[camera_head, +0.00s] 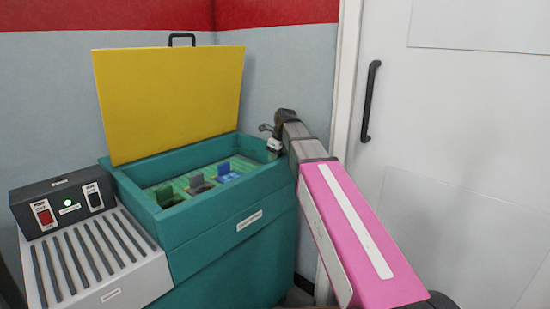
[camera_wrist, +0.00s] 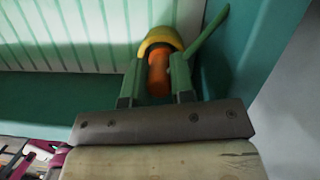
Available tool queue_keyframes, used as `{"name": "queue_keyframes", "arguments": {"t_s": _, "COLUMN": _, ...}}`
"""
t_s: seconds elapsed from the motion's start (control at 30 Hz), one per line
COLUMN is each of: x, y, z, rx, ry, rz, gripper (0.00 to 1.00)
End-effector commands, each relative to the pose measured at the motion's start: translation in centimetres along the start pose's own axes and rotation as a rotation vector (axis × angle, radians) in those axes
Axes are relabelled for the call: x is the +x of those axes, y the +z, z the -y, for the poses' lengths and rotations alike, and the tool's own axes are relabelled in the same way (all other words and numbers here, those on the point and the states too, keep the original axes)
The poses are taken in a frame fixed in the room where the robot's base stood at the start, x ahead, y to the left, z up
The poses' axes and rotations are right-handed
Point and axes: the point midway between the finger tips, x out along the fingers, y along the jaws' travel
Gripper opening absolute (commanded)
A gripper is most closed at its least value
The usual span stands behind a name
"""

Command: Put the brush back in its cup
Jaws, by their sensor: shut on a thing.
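My gripper (camera_head: 271,140) is at the right rim of the open teal chest (camera_head: 228,228). In the wrist view its two fingers (camera_wrist: 157,82) are shut on an orange piece with a rounded yellow end, which I take to be the brush (camera_wrist: 158,74). The yellow end points away from my gripper. A thin green strip (camera_wrist: 208,36) slants up beside the right finger; I cannot tell what it belongs to. In the head view the held thing is too small to make out. I cannot identify the cup in either view.
The chest's yellow lid (camera_head: 168,100) stands open. Inside, small green (camera_head: 168,195), grey (camera_head: 198,184) and blue (camera_head: 227,174) pieces sit on a green ribbed floor. A control box (camera_head: 66,205) stands at the left. A white door (camera_head: 450,120) is at the right.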

Motion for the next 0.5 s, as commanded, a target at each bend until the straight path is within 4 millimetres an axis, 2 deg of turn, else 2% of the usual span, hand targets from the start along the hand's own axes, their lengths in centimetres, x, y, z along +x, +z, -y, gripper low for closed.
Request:
{"name": "queue_keyframes", "arguments": {"t_s": 0.2, "x": 0.01, "y": 0.00, "z": 0.00, "rx": 0.000, "ry": 0.000, "rz": 0.000, "gripper": 0.02}}
{"name": "queue_keyframes", "arguments": {"t_s": 0.23, "x": 0.01, "y": 0.00, "z": 0.00, "rx": 0.000, "ry": 0.000, "rz": 0.000, "gripper": 0.29}}
{"name": "queue_keyframes", "arguments": {"t_s": 0.3, "x": 0.01, "y": 0.00, "z": 0.00, "rx": 0.000, "ry": 0.000, "rz": 0.000, "gripper": 0.52}}
{"name": "queue_keyframes", "arguments": {"t_s": 0.5, "x": 0.01, "y": 0.00, "z": 0.00, "rx": 0.000, "ry": 0.000, "rz": 0.000, "gripper": 0.53}}
